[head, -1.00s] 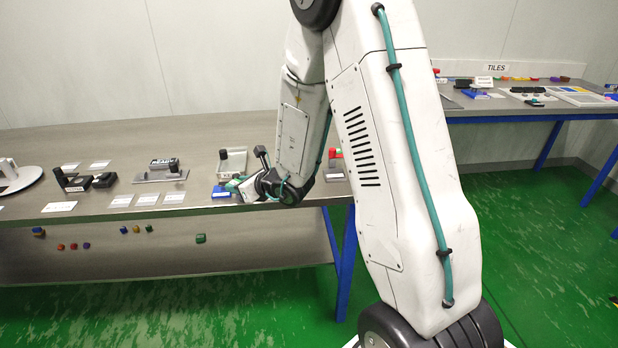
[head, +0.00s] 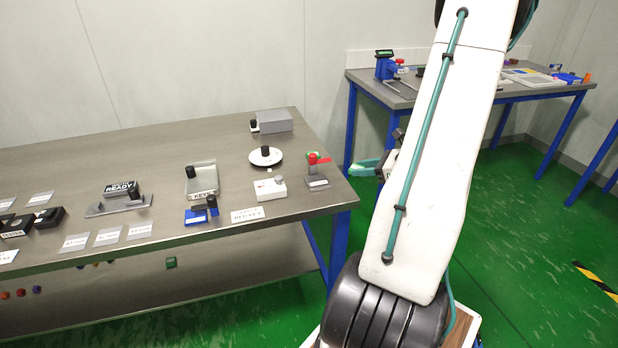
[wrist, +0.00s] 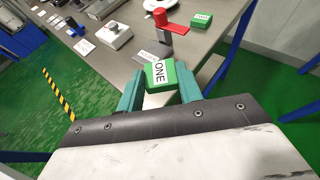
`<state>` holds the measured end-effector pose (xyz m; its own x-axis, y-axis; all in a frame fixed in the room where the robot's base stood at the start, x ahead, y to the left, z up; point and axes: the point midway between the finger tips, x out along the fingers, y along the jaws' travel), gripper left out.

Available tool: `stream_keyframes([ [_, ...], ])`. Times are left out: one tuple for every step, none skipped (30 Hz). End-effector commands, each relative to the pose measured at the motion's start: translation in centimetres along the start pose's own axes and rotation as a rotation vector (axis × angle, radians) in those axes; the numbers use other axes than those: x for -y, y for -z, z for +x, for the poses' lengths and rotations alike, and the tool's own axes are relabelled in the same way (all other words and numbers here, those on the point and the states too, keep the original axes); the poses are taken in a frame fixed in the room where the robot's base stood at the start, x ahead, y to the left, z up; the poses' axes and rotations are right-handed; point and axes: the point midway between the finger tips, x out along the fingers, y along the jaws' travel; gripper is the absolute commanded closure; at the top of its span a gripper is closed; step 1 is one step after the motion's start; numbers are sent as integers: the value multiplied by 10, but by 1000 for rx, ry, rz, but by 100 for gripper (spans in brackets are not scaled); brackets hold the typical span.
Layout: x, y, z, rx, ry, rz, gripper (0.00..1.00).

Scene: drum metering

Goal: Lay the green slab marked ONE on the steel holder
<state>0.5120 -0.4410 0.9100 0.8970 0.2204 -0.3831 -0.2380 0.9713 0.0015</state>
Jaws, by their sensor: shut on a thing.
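A green slab marked ONE (wrist: 161,74) is clamped between the teal fingers of my gripper (wrist: 158,88) in the wrist view, its white label facing up. In the head view my gripper (head: 366,168) is just beyond the right end of the near table, and the slab in it is hard to make out. A grey base with a red lever (head: 317,182) stands at that end; it also shows in the wrist view (wrist: 154,52) just past the slab. I cannot tell for sure which fixture is the steel holder. A second labelled green piece (wrist: 201,21) lies behind the red lever.
A white box (head: 270,189), a round white dish (head: 266,158) and a grey box (head: 274,122) stand near the table's right end. A tray with a black knob (head: 201,178) and a READY block (head: 119,188) are farther left. Another table (head: 420,92) stands behind.

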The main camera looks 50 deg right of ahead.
Motion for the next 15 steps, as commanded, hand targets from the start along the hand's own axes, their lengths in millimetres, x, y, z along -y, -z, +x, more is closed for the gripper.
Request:
stream_keyframes([
  [2, 8, -17, 1, 7, 3, 86],
  [2, 11, -23, 1, 7, 3, 86],
  [1, 15, -31, 0, 7, 2, 86],
  [1, 17, -35, 0, 8, 3, 86],
  [2, 19, -39, 1, 8, 3, 86],
  [1, 20, -41, 1, 6, 2, 86],
  [0, 20, -41, 1, 6, 2, 86],
  [0, 20, -39, 1, 5, 2, 86],
  [-1, 18, -34, 1, 4, 2, 86],
  [-2, 17, -28, 1, 3, 2, 86],
  [-4, 15, -21, 0, 2, 1, 86],
  [-6, 11, -12, 1, 1, 1, 86],
  [-7, 9, -3, 1, 0, 0, 86],
  [-9, 7, 4, 0, 1, 1, 86],
  [-11, 3, 15, 1, 1, 1, 86],
])
